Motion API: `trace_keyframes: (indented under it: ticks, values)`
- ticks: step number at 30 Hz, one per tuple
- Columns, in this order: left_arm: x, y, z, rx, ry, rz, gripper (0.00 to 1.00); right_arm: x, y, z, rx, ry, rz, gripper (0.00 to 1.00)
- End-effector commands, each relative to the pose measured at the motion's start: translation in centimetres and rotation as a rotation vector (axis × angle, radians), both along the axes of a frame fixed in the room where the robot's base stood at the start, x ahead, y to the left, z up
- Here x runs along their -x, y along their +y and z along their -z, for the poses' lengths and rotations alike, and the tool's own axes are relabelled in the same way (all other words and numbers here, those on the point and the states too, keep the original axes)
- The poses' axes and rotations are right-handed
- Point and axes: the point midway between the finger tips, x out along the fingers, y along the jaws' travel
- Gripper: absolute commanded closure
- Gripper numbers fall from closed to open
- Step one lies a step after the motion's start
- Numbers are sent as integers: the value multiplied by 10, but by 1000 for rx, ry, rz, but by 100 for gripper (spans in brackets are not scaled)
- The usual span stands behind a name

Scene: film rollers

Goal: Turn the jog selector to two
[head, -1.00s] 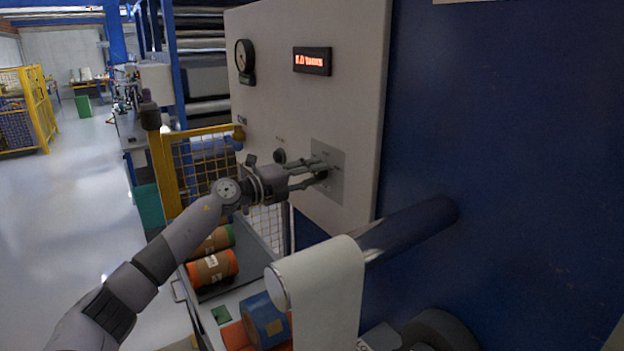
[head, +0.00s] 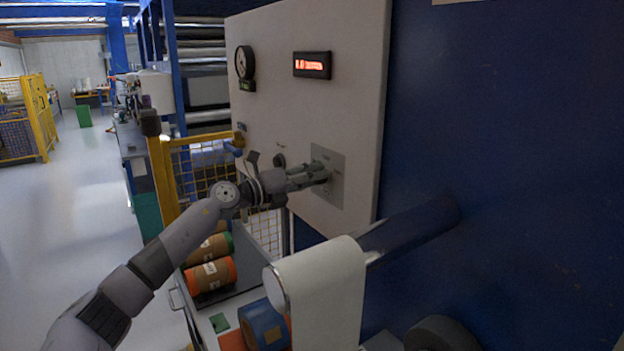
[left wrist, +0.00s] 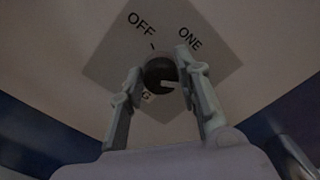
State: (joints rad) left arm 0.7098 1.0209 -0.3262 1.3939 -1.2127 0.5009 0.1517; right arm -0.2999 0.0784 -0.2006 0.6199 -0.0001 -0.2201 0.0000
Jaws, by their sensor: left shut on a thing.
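The jog selector is a round black knob (left wrist: 158,72) on a grey square plate (head: 333,190) on the pale panel. In the left wrist view the plate looks tilted like a diamond, with OFF and ONE legible and a "G" partly hidden below the knob. The knob's white pointer mark points right, toward one finger; any label there is hidden. My left gripper (head: 322,172) is shut on the knob, one finger on each side of it. In the head view the fingers hide the knob. My right gripper is not in view.
A round gauge (head: 245,62) and a red-lit display (head: 312,65) sit higher on the panel. Another dark knob (head: 279,160) is left of the plate. Below are a white-covered roller (head: 325,290) and a bin with orange and brown rolls (head: 210,275). A yellow mesh guard (head: 160,180) stands left.

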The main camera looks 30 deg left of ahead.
Motion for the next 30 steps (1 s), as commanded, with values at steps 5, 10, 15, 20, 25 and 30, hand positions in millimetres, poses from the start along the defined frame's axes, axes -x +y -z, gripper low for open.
trace_keyframes:
  ticks: [5, 10, 15, 20, 25, 30]
  values:
    - [0, -1, 3, -5, 6, 3, 97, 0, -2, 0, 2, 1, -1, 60]
    - [0, -1, 3, -3, 5, 2, 58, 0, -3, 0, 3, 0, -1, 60]
    - [0, 0, 1, -1, 3, 1, 49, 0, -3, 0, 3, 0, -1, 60]
    - [0, 0, 1, -1, 2, 1, 49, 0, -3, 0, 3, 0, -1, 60]
    - [3, 2, 1, 0, 2, 0, 49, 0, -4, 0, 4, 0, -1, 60]
    - [20, 9, 2, -3, 4, -1, 49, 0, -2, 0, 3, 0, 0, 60]
